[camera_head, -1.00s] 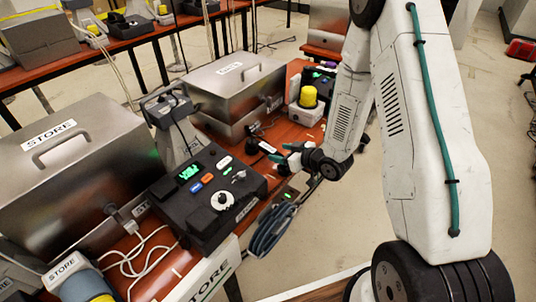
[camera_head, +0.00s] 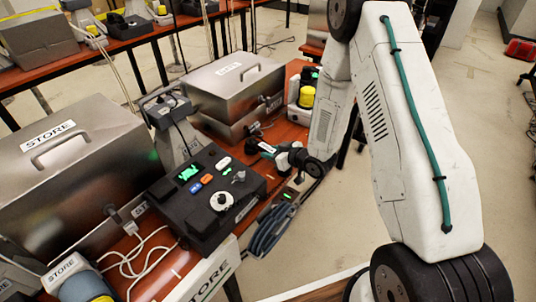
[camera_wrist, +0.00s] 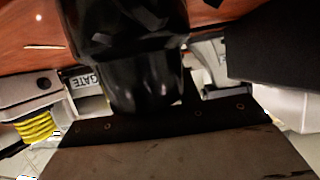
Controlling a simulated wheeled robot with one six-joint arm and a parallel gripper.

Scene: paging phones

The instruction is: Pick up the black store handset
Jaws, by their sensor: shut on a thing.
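A black handset (camera_head: 260,146) with a pale label shows in the head view behind the black dial unit. My gripper (camera_head: 276,152) is at its right end and shut on it, with the fingers partly hidden by the wrist. In the wrist view a large dark rounded body (camera_wrist: 140,75), apparently the handset, fills the middle close to the camera. The label on the handset is too small to read.
The black dial unit (camera_head: 207,192) with a lit green display stands in front. The steel STORE case (camera_head: 65,190) is at left, another steel case (camera_head: 232,85) behind. A yellow beacon (camera_head: 307,96) stands beyond. A yellow coiled cord (camera_wrist: 38,127) and a GATE label (camera_wrist: 82,82) show in the wrist view.

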